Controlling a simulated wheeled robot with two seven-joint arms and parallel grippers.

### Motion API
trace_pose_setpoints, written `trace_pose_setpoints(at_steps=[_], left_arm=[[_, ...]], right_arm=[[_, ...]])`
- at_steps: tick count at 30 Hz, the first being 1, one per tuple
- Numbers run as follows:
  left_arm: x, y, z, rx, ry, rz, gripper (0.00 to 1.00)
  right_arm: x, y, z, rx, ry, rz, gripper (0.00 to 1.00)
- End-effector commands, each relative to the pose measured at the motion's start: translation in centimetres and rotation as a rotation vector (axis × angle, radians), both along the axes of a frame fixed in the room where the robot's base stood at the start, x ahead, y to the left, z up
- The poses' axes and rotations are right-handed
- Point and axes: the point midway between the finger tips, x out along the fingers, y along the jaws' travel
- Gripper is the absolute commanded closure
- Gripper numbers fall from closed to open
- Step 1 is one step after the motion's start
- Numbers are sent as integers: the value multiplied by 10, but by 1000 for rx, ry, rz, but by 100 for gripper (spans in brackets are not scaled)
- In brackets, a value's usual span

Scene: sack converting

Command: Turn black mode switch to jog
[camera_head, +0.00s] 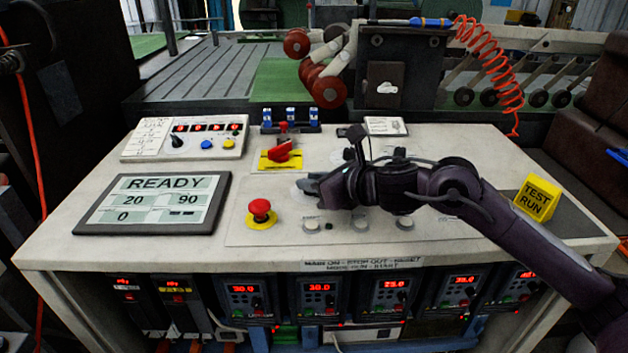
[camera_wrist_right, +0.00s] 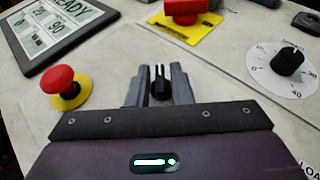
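The black mode switch (camera_wrist_right: 160,88) is a small black knob on the pale panel, seen in the right wrist view between my right gripper's fingers. My right gripper (camera_wrist_right: 160,84) is open, one grey finger on each side of the knob, with narrow gaps that seem to remain. In the head view my right gripper (camera_head: 312,185) reaches in from the right, low over the panel, and hides the switch. The switch's labels, including any jog mark, cannot be read. My left gripper is not in view.
A red emergency button (camera_head: 260,208) stands left of my right gripper. A red rotary handle on a yellow plate (camera_head: 278,160) is behind it. A black numbered dial (camera_wrist_right: 288,62) is to the right. A READY display (camera_head: 155,203) and yellow TEST RUN block (camera_head: 537,198) flank the panel.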

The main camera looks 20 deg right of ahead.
Motion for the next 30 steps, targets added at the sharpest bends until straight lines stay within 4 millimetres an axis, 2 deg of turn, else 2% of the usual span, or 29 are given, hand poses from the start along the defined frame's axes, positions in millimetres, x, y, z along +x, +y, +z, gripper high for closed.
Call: trace_pose_setpoints(at_steps=[1, 4, 17, 30], left_arm=[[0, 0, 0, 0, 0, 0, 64], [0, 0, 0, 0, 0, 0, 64], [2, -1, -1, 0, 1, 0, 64], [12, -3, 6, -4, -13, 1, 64]], right_arm=[[0, 0, 0, 0, 0, 0, 87], [0, 0, 0, 0, 0, 0, 100], [-1, 1, 0, -1, 0, -48, 100], [-2, 6, 2, 4, -1, -367, 100]])
